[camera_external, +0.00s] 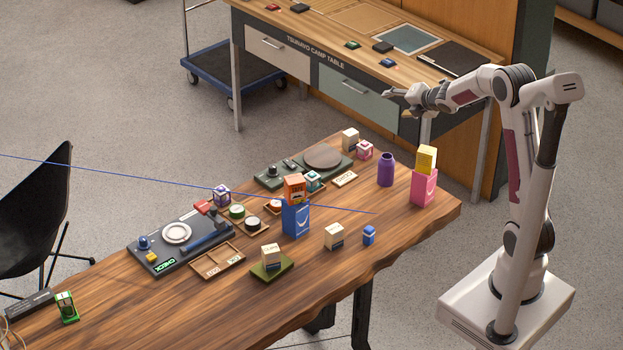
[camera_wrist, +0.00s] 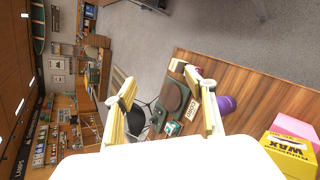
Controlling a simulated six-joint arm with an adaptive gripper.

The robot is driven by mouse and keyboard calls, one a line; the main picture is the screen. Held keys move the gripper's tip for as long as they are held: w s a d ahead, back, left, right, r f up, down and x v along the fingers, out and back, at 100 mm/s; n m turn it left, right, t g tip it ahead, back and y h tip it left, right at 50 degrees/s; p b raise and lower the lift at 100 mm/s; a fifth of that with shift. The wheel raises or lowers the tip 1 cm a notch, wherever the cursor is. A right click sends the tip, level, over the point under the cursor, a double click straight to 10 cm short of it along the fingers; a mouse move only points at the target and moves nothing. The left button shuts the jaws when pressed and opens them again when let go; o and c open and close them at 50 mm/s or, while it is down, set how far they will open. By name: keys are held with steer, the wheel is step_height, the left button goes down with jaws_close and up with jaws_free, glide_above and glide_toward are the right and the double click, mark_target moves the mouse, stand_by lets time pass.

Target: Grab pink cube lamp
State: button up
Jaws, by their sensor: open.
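The pink cube lamp (camera_external: 365,149) is a small pink cube with a pale frame. It stands at the far edge of the wooden table, beside a white-and-black box (camera_external: 350,139). My gripper (camera_external: 390,93) is open and empty, high above the table's far right side, well apart from the lamp. In the wrist view the two pale fingers (camera_wrist: 165,105) are spread wide. A small pinkish patch behind the right finger may be the lamp; it is mostly hidden there.
A purple bottle (camera_external: 386,170) and a pink box (camera_external: 424,187) with a yellow box (camera_external: 426,159) on top stand right of the lamp. A dark tray with a round brown disc (camera_external: 323,156) lies to its left. Teal (camera_external: 313,181) and purple (camera_external: 222,195) cube lamps stand farther left.

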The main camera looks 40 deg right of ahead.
steer(key=w+d+f+n+y, duration=0.2)
steer(key=w+f+n, duration=0.3)
steer(key=f+n, duration=0.3)
steer(key=n+t+y, duration=0.1)
steer(key=n+y, duration=0.2)
steer(key=n, duration=0.1)
glide_toward(370, 146)
steer(key=w, duration=0.2)
steer(key=w+f, duration=0.1)
steer(key=shift+w+a, duration=0.35)
steer(key=shift+f+n, duration=0.45)
steer(key=shift+n, duration=0.15)
steer(key=shift+a, duration=0.1)
steer(key=shift+x, duration=1.25)
steer(key=shift+w, duration=0.1)
steer(key=shift+x, duration=2.55)
